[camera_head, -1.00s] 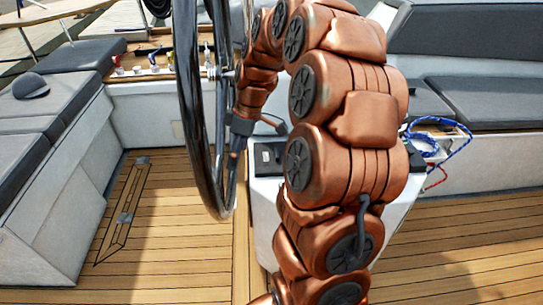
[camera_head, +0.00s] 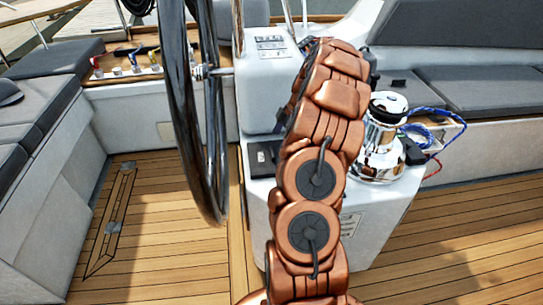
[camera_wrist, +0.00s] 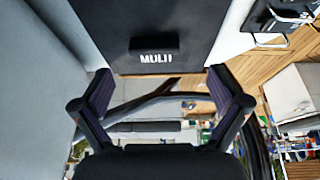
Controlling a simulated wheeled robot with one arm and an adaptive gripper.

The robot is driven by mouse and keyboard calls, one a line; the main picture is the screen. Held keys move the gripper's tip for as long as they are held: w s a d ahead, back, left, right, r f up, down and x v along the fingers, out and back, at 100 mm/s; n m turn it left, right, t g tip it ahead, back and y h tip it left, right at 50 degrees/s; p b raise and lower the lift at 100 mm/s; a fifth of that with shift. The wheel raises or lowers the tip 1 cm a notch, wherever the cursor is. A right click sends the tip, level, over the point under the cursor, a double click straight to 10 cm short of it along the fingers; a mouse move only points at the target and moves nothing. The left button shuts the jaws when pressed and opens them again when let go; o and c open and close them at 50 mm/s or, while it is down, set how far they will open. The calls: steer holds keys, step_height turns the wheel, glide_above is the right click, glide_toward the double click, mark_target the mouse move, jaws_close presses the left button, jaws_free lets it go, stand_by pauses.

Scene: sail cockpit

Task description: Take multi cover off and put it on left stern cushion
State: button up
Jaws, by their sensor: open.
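The multi cover (camera_wrist: 150,45) is a dark flat panel with a small raised black block and white lettering. It fills the top middle of the wrist view, in a pale surround. My gripper (camera_wrist: 158,80) is open and empty, its two fingers apart below the lettering and not visibly touching the cover. In the head view my arm hides the gripper, and I cannot make out the cover there. Grey cushions line the left bench; the one toward the stern (camera_head: 62,56) lies at the back left. A dark rounded item (camera_head: 9,92) rests on the nearer left cushion.
A large black steering wheel (camera_head: 180,110) stands left of my arm, before a white pedestal (camera_head: 262,88). A chrome winch (camera_head: 380,140) and blue rope (camera_head: 425,135) are at the right. The teak floor (camera_head: 160,230) at left is clear apart from a hatch.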

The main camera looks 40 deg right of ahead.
mark_target(272, 152)
steer(key=shift+w+d+p+x, duration=0.15)
steer(key=shift+p+x, duration=0.4)
steer(key=shift+x, duration=1)
steer(key=shift+w+d+p+x, duration=0.15)
steer(key=shift+p+x, duration=0.35)
steer(key=shift+x, duration=1.1)
steer(key=shift+s+a+f, duration=0.1)
steer(key=shift+a, duration=0.05)
steer(key=c, duration=1.2)
steer(key=shift+c, duration=0.3)
